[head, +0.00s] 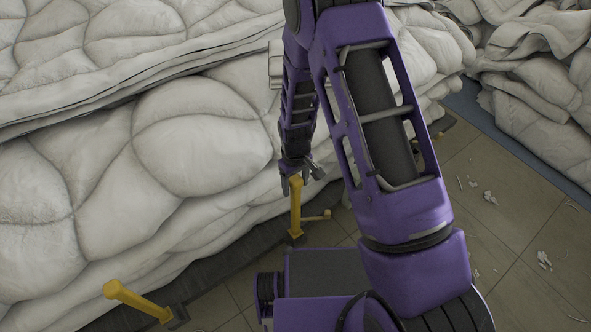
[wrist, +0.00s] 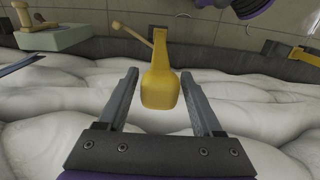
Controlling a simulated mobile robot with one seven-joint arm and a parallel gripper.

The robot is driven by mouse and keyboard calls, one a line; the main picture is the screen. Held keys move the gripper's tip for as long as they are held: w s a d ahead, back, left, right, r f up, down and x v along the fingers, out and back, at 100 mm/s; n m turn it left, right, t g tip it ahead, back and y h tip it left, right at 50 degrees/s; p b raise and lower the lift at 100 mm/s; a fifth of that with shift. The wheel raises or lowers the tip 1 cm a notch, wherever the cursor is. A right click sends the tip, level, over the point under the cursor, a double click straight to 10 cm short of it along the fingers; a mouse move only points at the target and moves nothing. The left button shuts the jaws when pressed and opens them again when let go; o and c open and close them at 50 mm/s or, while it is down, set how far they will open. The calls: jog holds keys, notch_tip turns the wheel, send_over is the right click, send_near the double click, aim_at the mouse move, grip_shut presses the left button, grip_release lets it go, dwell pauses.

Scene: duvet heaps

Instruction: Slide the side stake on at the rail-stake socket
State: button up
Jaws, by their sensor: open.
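A yellow stake (head: 296,207) stands upright at the foot of the duvet heap in the head view. In the wrist view the yellow stake (wrist: 160,88) shows between my open fingers, with clear gaps to both. My gripper (head: 294,179) is at the stake's top in the head view; in the wrist view my gripper (wrist: 160,74) holds nothing. A second yellow stake (head: 135,299) leans at lower left, its lower end at a dark socket (head: 178,315) on the rail. I cannot tell which stake is the side stake.
White duvets (head: 200,140) are heaped along the left, with a dark rail (head: 215,268) at their foot. A thin yellow rod (head: 317,216) lies beside the upright stake. The tiled floor (head: 515,215) at right is open, with white scraps.

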notch_tip(320, 180, up, 17)
jog(key=p, duration=0.3)
dwell(0.5)
